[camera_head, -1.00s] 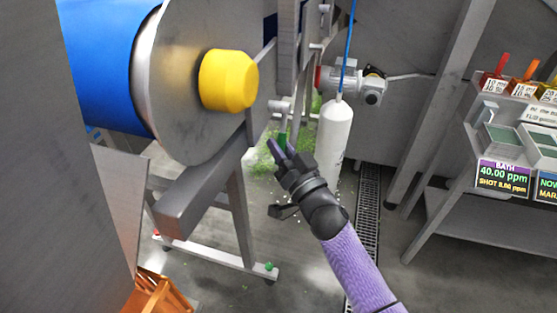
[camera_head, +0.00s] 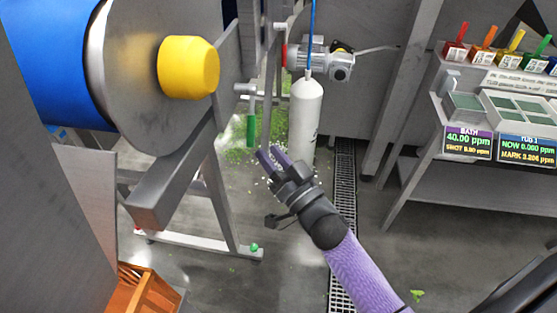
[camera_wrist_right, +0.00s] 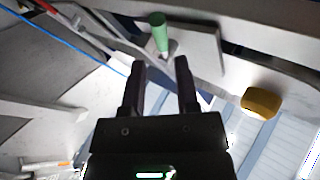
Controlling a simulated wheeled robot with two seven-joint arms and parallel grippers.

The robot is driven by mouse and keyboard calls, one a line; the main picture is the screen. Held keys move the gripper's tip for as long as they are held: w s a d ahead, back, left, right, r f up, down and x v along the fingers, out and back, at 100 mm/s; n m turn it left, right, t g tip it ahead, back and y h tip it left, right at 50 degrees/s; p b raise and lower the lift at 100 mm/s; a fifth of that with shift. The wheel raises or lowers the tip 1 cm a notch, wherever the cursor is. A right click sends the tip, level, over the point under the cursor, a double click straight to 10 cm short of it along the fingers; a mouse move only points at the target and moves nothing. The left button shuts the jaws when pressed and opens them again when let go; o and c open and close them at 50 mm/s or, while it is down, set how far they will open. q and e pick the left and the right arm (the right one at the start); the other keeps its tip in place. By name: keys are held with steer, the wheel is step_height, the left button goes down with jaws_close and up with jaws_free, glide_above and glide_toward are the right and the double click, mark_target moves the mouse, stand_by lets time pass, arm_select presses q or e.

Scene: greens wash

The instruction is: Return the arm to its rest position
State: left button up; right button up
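My right gripper (camera_head: 270,155) is in the middle of the head view, on a purple-sleeved arm that comes in from the lower right. In the right wrist view its two fingers (camera_wrist_right: 160,64) stand apart with nothing between them. A green handle (camera_head: 250,131) hangs from a grey valve lever just up and left of the fingertips, apart from them in the head view. It also shows beyond the fingers in the right wrist view (camera_wrist_right: 158,32). My left gripper is not in view.
A blue drum (camera_head: 45,65) with a yellow hub (camera_head: 188,68) stands at left on a steel frame. A white cylinder (camera_head: 305,120) stands close behind my gripper. A bench with displays (camera_head: 468,143) is at right. An orange crate (camera_head: 140,292) sits lower left. Floor is open around the drain grate (camera_head: 343,190).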

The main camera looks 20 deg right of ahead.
steer(key=v, duration=0.3)
steer(key=s+f+g+h, duration=0.1)
steer(key=s+f+g, duration=0.25)
steer(key=f, duration=0.55)
steer(key=s+f+g+h, duration=0.2)
steer(key=s+f+g, duration=0.15)
steer(key=f, duration=0.55)
steer(key=s+f+g+h, duration=0.1)
steer(key=s+f+g, duration=0.25)
steer(key=f, duration=0.55)
steer(key=s+f+n+g, duration=0.1)
steer(key=s+f+g, duration=0.2)
steer(key=s, duration=0.5)
steer(key=s+d+f+n+g, duration=0.1)
steer(key=s+f+g, duration=0.2)
steer(key=s, duration=0.6)
steer(key=s+f+n+g+h, duration=0.1)
steer(key=s+f+n+g, duration=0.1)
steer(key=s+f, duration=0.3)
steer(key=s+g, duration=0.1)
steer(key=s, duration=0.2)
steer(key=shift+s+d+f+g, duration=0.25)
steer(key=shift+s+f+g, duration=0.1)
steer(key=shift+f, duration=0.05)
